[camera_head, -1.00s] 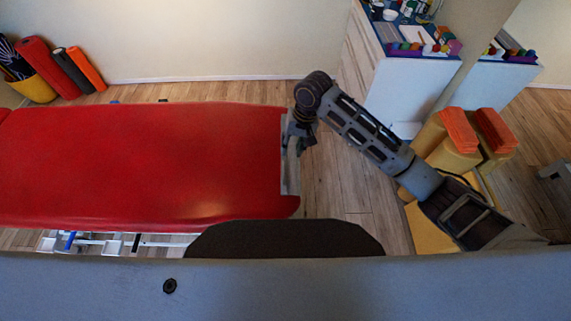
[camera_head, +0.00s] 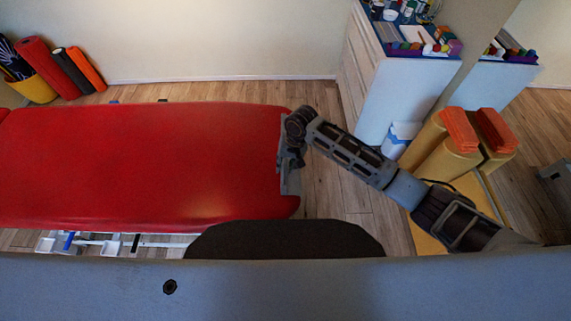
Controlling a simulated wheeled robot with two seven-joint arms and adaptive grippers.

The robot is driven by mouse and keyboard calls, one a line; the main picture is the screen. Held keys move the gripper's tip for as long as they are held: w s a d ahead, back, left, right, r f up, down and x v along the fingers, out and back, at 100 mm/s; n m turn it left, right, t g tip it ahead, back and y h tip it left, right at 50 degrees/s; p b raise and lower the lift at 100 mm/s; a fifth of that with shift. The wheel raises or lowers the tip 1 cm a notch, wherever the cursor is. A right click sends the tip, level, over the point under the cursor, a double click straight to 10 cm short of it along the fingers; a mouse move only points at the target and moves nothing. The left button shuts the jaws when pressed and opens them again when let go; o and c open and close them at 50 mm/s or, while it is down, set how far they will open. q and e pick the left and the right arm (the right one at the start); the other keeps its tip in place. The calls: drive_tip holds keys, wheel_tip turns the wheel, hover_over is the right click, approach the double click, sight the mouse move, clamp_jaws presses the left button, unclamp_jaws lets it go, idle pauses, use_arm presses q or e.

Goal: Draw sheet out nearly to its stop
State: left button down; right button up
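The red treatment couch (camera_head: 140,160) fills the left and middle of the head view. A narrow grey-white strip (camera_head: 291,183) shows at its right end; I cannot tell whether it is the sheet or part of its holder. No sheet lies spread over the red top. My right gripper (camera_head: 286,158) is at this strip, pointing down over the couch's end, and hides its middle. Its fingers are too small and dark to tell whether they are open or shut, or whether they touch the strip. My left gripper is not in view.
A white cabinet (camera_head: 408,95) with a crowded top stands right of the couch. A white and blue container (camera_head: 399,138) is beside it. Yellow bolsters with orange blocks (camera_head: 459,130) stand further right. A yellow bucket (camera_head: 37,89) and rolled mats (camera_head: 48,66) are back left.

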drive_tip(key=shift+f, duration=0.1)
clamp_jaws()
idle(0.3)
drive_tip(key=shift+a, duration=0.15)
